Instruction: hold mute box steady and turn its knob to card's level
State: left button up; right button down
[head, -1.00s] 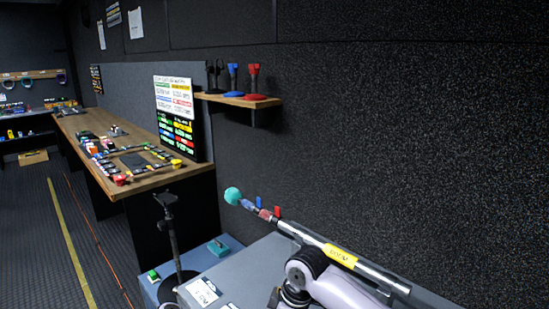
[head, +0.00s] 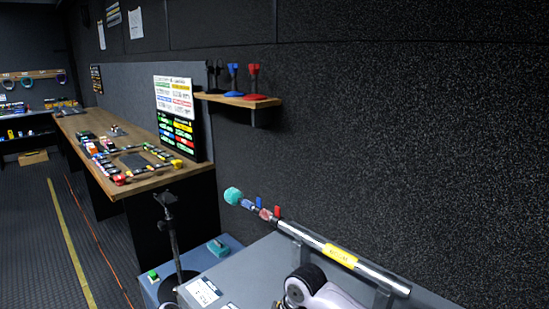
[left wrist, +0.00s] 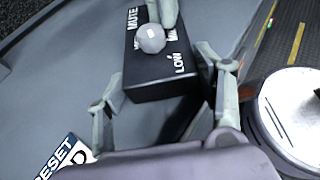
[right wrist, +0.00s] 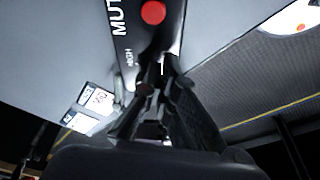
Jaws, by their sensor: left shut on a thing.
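The black mute box (left wrist: 155,80) lies between the two fingers of my left gripper (left wrist: 168,92), which is shut on it in the left wrist view. Its round grey knob (left wrist: 150,38) sits on the top face near white MUTE and LOW lettering. Fingertips of my right gripper show right beside the knob there. In the right wrist view, my right gripper (right wrist: 158,82) reaches the box (right wrist: 135,35) near its HIGH mark, fingers close together; whether they grip the knob is hidden.
A grey desk surface (head: 255,265) carries the cards. A chrome tube (head: 345,258) with a yellow label runs along the wall. A black stand (head: 170,230) rises beside the desk. A wooden counter (head: 185,180) with small items is farther back.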

jog(key=shift+w+a, duration=0.15)
jog(key=shift+a, duration=0.05)
jog(key=shift+w+d, duration=0.2)
jog(key=shift+w, duration=0.05)
dwell(0.3)
jog(key=shift+w+d, duration=0.25)
jog(key=shift+w, duration=0.5)
jog(key=shift+w+d, duration=0.1)
jog(key=shift+d, duration=0.15)
jog(key=shift+d+r, duration=0.1)
jog(key=shift+d, duration=0.15)
jog(key=shift+r, duration=0.25)
jog(key=r, duration=0.5)
jog(key=shift+s+a+r, duration=0.2)
jog(key=shift+s+a, duration=0.05)
